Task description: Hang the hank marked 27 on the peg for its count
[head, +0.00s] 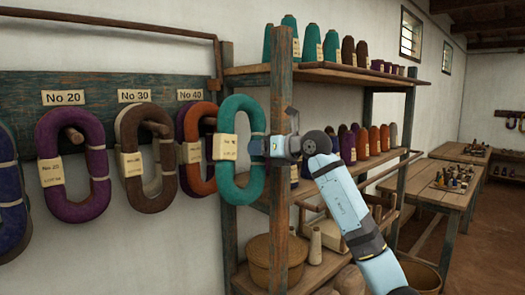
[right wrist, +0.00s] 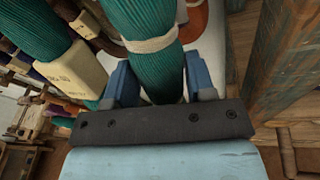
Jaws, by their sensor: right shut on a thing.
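My right gripper (head: 263,147) is shut on the right side of a teal hank (head: 257,122). The hank hangs upright in the air with a cream tag whose writing I cannot read. In the right wrist view, the teal strand (right wrist: 152,70) with a pale tie runs between the fingers. Boards read No 20 (head: 63,98), No 30 (head: 133,96) and No 40 (head: 190,95). Below them, purple (head: 95,190), brown (head: 165,180) and orange (head: 205,180) hanks hang on pegs. The teal hank is just right of the orange one in the picture. My left gripper is out of view.
A wooden rack (head: 281,200) with cones on its shelves stands right behind the held hank. A blue hank (head: 10,190) hangs at the far left edge. Tables (head: 440,195) stand farther back on the right. A basket (head: 262,265) sits on the low shelf.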

